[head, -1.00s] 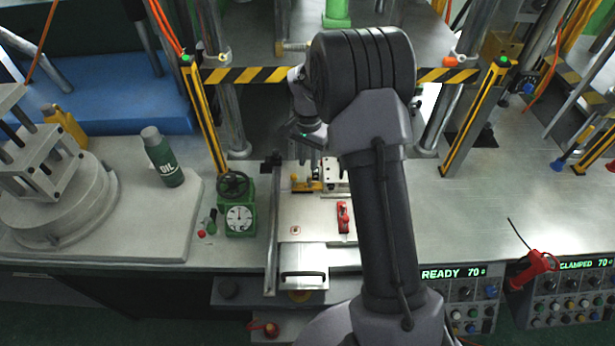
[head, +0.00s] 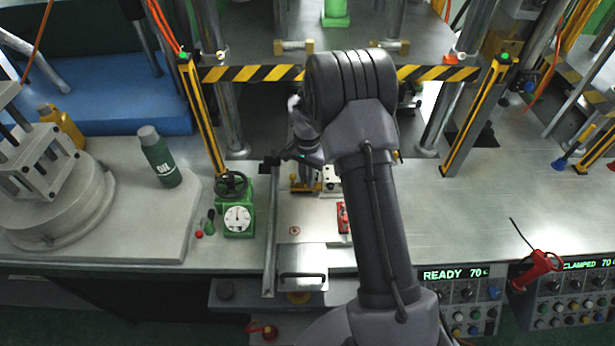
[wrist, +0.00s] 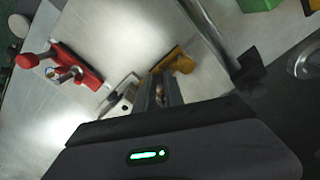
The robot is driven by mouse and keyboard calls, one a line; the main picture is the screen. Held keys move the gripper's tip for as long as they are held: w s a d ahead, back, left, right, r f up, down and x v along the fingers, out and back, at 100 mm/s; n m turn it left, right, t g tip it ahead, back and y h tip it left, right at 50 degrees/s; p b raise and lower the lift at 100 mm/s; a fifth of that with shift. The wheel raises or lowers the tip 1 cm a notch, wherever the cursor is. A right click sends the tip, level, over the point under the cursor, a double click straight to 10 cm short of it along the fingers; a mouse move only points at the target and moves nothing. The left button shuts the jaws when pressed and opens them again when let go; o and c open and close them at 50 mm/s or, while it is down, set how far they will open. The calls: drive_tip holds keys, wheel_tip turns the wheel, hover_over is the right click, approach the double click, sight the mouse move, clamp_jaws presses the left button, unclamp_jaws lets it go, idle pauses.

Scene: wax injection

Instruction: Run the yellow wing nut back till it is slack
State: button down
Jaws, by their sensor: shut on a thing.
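The yellow wing nut's fitting (head: 305,187) sits on the bench fixture in the middle of the head view, just below my gripper (head: 306,176). In the wrist view the yellow part (wrist: 183,63) shows just past the fingers of my gripper (wrist: 163,78). The fingers are close together and shut on the wing nut, which they mostly hide. I cannot make out its wings or its thread.
A red toggle clamp (wrist: 68,70) lies near the fixture, partly behind my arm in the head view. An oil bottle (head: 160,160) is farther left.

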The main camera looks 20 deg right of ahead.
drive_tip(key=shift+n, duration=0.3)
drive_tip(key=n+p, duration=0.1)
drive_tip(key=n, duration=0.2)
drive_tip(key=shift+n, duration=0.4)
drive_tip(key=n, duration=0.3)
drive_tip(key=shift+n+p, duration=0.35)
drive_tip(key=shift+n, duration=0.05)
drive_tip(key=n+p, duration=0.1)
drive_tip(key=n, duration=0.3)
drive_tip(key=shift+r, duration=0.1)
drive_tip(key=n+p, duration=0.1)
drive_tip(key=n, duration=0.4)
drive_tip(key=n+p, duration=0.1)
drive_tip(key=n, duration=0.3)
drive_tip(key=shift+n, duration=0.3)
drive_tip(key=n+p, duration=0.1)
drive_tip(key=n, duration=0.4)
drive_tip(key=n+p, duration=0.1)
drive_tip(key=n, duration=0.3)
drive_tip(key=shift+n, duration=1.7)
